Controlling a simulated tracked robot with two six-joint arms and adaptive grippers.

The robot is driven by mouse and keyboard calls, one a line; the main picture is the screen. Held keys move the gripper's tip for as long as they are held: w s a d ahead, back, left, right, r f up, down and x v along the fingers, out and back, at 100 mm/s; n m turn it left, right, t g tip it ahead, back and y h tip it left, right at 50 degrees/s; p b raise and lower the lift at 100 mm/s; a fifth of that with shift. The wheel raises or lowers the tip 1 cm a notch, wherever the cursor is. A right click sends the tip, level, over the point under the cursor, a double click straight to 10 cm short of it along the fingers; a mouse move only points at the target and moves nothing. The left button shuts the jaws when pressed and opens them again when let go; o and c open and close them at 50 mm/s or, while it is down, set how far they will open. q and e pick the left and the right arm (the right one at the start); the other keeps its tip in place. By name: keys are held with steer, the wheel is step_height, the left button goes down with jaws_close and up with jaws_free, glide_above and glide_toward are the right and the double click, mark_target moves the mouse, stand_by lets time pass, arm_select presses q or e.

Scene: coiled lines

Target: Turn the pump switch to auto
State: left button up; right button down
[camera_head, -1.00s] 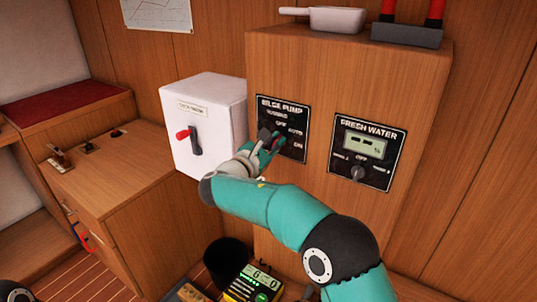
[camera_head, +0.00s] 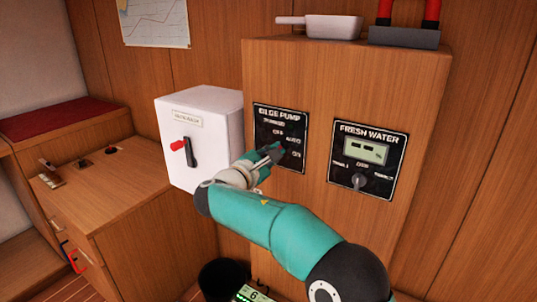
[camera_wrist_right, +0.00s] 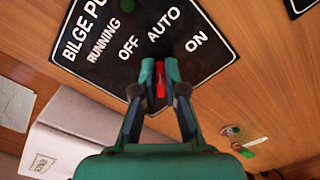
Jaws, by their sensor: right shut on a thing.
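The black bilge pump panel (camera_head: 265,146) is on the wooden cabinet's front, marked RUNNING, OFF, AUTO and ON. It also shows, turned, in the right wrist view (camera_wrist_right: 103,50). My left gripper is not in view.
A white box (camera_head: 223,110) with a red-tipped lever (camera_head: 192,152) stands close left of my right gripper. The fresh water panel (camera_head: 350,186) is to the right. A white pan (camera_head: 333,25) sits on the cabinet top. A black container (camera_head: 220,278) is below my arm.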

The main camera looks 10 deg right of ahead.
steer(key=c, duration=1.2)
jaws_free()
steer(key=shift+d, duration=0.2)
steer(key=shift+c, duration=0.2)
steer(key=shift+a, duration=0.1)
steer(key=shift+a, duration=0.1)
steer(key=v, duration=1.1)
steer(key=shift+s+a, duration=0.25)
steer(key=shift+s, duration=0.05)
